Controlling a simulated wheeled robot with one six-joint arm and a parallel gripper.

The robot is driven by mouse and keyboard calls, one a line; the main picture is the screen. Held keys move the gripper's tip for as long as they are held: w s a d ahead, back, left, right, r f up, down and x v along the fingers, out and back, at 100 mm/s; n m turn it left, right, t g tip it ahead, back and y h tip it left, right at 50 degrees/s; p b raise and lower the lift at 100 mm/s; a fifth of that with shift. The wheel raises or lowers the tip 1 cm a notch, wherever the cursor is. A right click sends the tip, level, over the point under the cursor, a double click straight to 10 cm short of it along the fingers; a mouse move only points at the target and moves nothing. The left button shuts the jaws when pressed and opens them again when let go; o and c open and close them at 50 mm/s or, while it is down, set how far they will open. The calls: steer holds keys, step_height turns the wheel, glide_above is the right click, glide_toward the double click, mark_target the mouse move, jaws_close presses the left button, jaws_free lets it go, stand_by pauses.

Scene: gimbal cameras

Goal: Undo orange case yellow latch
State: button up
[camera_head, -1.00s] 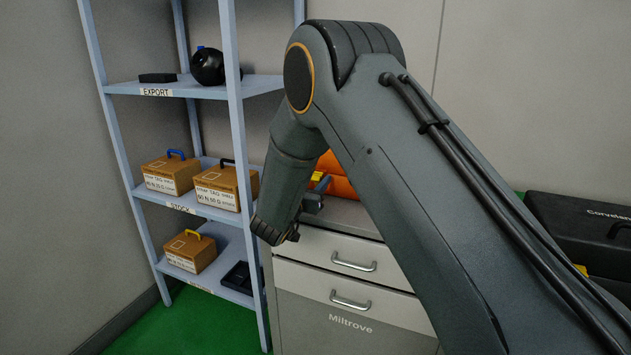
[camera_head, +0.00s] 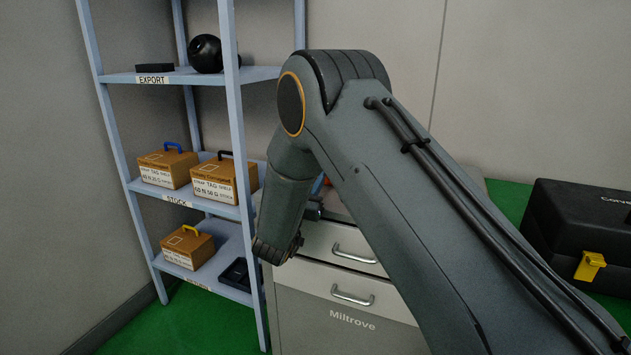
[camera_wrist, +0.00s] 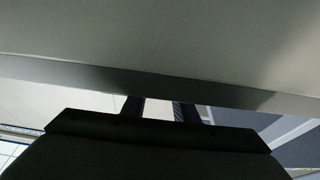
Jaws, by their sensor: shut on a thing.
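My gripper (camera_head: 314,210) is at the cabinet's upper left front corner, beside that sliver, and is mostly covered by my own wrist. In the wrist view my gripper's two dark fingers (camera_wrist: 160,108) reach up behind its dark body towards a broad grey surface, with a narrow gap between them. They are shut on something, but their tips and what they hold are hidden.
The cabinet (camera_head: 350,325) has two drawers with bar handles. A shelf rack (camera_head: 240,150) stands close on the left with several boxes. A black case (camera_head: 555,235) with a yellow latch (camera_head: 590,265) lies at right on a green surface. The wall is behind.

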steer(key=shift+f+t+b, duration=0.2)
steer(key=shift+t+b, duration=0.2)
steer(key=shift+b, duration=0.05)
steer(key=shift+s, duration=0.1)
steer(key=o, duration=0.9)
steer(key=shift+o, duration=0.2)
steer(key=shift+v, duration=3.9)
